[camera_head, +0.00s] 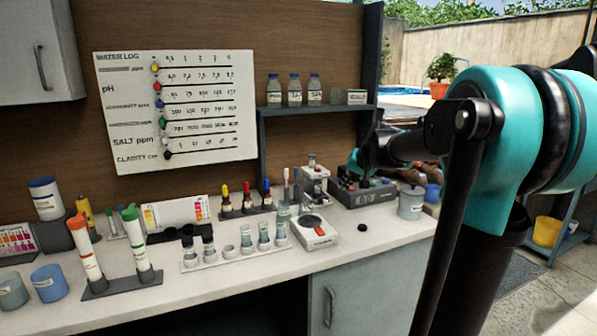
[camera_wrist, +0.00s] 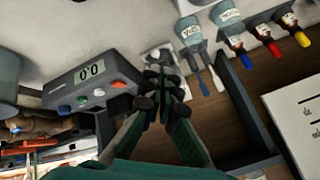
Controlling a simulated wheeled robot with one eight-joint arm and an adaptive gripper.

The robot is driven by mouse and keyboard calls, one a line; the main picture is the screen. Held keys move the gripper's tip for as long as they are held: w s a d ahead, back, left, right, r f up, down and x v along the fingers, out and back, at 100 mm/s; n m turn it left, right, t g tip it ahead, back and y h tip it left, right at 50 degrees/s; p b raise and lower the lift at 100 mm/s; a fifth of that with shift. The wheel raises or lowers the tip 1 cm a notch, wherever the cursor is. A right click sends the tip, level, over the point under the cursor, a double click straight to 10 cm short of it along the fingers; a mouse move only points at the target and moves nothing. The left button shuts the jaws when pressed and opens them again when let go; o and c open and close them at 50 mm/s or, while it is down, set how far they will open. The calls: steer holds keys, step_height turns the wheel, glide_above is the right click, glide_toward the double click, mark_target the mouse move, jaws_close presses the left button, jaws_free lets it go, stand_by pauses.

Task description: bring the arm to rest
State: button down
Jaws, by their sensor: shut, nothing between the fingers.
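My gripper shows in the wrist view (camera_wrist: 163,90) with its dark fingers brought together and nothing seen between them. In the head view my arm reaches in from the right, and its teal and dark end is above the back right of the counter (camera_head: 265,287), near a grey meter (camera_head: 368,194). The meter also shows in the wrist view, left of the fingers, with a lit display and coloured buttons. The fingertips are small and dark in the head view, so their exact gap to the things behind them is unclear.
A sample rack (camera_head: 208,262), a small scale (camera_head: 313,232), a dark cap (camera_head: 362,228) and a grey pot (camera_head: 411,203) stand on the counter. Dropper bottles (camera_head: 246,201) are behind. A shelf (camera_head: 318,109) with bottles is left of my arm's end. Bare counter lies at the front right.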

steer(key=shift+n+g+h, duration=0.8)
steer(key=shift+h, duration=0.1)
steer(key=s+f, duration=0.4)
steer(key=s, duration=0.1)
steer(key=s+f, duration=0.5)
steer(key=s, duration=0.1)
steer(key=s+d+f, duration=0.1)
steer(key=s+f, duration=0.3)
steer(key=s, duration=0.2)
steer(key=shift+f, duration=0.4)
steer(key=s+d+f+h, duration=0.1)
steer(key=s+f, duration=0.4)
steer(key=s, duration=0.2)
steer(key=s+d+f+n+g, duration=0.1)
steer(key=s+f, duration=0.4)
steer(key=s, duration=0.3)
steer(key=shift+s+d+f+h, duration=0.15)
steer(key=shift+d+f+h, duration=0.1)
steer(key=shift+d+h, duration=0.15)
